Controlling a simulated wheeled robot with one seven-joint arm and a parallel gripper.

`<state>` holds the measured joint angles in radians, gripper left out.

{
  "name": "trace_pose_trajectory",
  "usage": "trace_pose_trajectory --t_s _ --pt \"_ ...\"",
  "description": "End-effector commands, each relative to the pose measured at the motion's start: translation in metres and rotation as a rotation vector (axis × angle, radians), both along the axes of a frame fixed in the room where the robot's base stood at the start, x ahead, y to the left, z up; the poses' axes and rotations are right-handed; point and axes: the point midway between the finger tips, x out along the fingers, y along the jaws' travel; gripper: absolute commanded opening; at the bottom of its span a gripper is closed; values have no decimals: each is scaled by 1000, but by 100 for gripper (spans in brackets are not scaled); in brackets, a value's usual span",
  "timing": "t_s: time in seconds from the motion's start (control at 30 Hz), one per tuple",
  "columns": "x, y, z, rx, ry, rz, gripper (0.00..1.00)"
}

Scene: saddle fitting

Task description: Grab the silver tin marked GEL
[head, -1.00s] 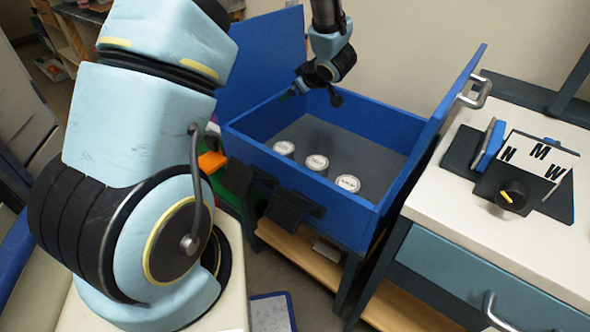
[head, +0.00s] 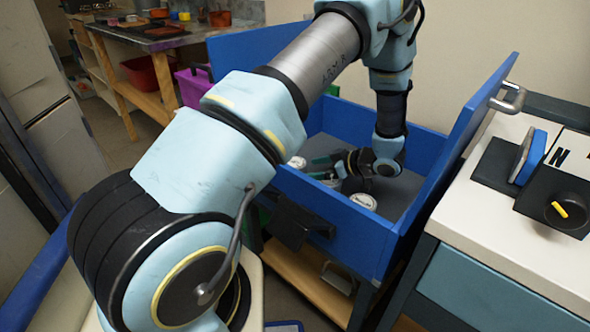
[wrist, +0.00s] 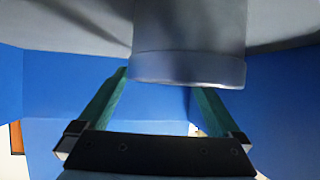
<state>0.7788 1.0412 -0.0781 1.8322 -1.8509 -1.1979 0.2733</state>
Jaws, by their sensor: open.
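Three round tins with white lids stand in a row in the blue box: a far-left tin (head: 297,162), a middle tin (head: 330,181) partly hidden by my gripper, and a near-right tin (head: 363,201). The lid markings are too small to read, so I cannot tell which says GEL. My gripper (head: 322,167) is low inside the box, over the middle tin's place, with its jaws open. In the wrist view a grey-silver tin (wrist: 190,45) fills the upper middle, close to the green fingers (wrist: 160,86). Its label is not visible, and I cannot tell whether it touches them.
The blue box's front wall (head: 335,215) and raised right flap (head: 462,125) stand close around my arm. A white-topped cabinet (head: 450,222) with a dial block (head: 560,207) is at the right. Grey floor inside the box is free right of the tins.

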Motion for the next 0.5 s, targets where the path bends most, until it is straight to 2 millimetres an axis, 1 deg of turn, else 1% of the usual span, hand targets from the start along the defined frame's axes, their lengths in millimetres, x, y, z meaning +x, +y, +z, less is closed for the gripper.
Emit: trace_pose_trajectory --t_s 0.23,0.3,0.4,0.5 --pt "20 24 -4 1 -1 2 100" --pt "26 31 -10 1 0 1 100" --pt "31 36 -14 -1 1 0 100" --pt "32 37 -15 -1 0 -2 100"
